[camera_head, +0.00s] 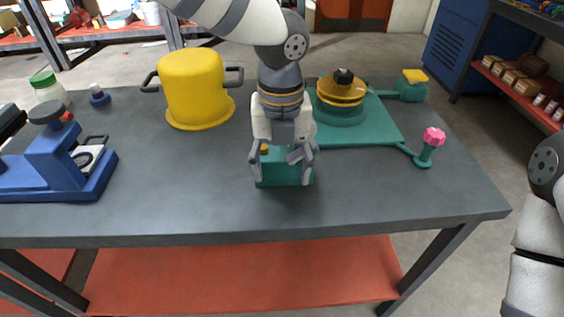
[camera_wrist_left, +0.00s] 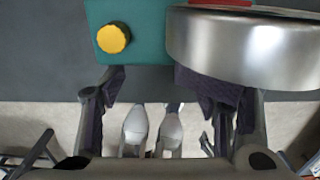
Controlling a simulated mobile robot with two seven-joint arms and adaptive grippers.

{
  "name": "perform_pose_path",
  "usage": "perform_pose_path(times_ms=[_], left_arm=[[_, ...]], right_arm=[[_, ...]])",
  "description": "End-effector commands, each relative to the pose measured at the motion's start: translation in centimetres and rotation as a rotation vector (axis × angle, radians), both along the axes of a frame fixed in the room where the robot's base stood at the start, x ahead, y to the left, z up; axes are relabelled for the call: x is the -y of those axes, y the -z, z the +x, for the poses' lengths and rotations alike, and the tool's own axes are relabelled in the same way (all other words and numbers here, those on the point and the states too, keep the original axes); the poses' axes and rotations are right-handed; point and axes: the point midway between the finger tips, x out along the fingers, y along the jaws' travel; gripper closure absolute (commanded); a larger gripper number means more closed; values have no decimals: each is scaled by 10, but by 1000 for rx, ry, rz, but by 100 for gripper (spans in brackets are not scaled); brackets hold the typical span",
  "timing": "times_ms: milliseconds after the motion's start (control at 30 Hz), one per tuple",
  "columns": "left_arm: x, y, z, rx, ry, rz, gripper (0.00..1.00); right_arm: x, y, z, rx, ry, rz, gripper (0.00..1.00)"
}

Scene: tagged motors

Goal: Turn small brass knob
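The small brass knob (camera_wrist_left: 113,38) is a round yellow-gold button on the teal box (camera_wrist_left: 148,20) in the left wrist view. In the head view the knob (camera_head: 264,149) shows at the left of the teal box (camera_head: 283,175), close to a finger. My left gripper (camera_head: 282,165) points down at this box with its fingers apart. In the left wrist view the left gripper (camera_wrist_left: 160,92) is open; the knob lies beyond the left finger's tip, not between the fingers. A silver metal cylinder (camera_wrist_left: 245,50) is beside the knob, near the right finger. My right gripper is out of view.
The teal box stands on the grey table (camera_head: 200,205). A yellow pot (camera_head: 190,85) is behind left, a blue device (camera_head: 55,165) at left. A teal base (camera_head: 372,130) carries a brass stack (camera_head: 341,90) and a pink knob (camera_head: 434,136). The table's front is clear.

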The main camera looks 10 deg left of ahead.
Motion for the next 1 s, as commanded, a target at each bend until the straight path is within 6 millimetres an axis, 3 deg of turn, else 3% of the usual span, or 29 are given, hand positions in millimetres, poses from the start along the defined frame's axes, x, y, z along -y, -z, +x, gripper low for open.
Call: perform_pose_path(times_ms=[167, 733, 1000], left_arm=[[0, -2, 0, 1, -1, 0, 46], [0, -74, 2, 8, -1, -2, 46], [1, -82, 1, 4, 0, -2, 46]], right_arm=[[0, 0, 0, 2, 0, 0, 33], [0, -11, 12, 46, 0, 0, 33], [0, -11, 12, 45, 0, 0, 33]])
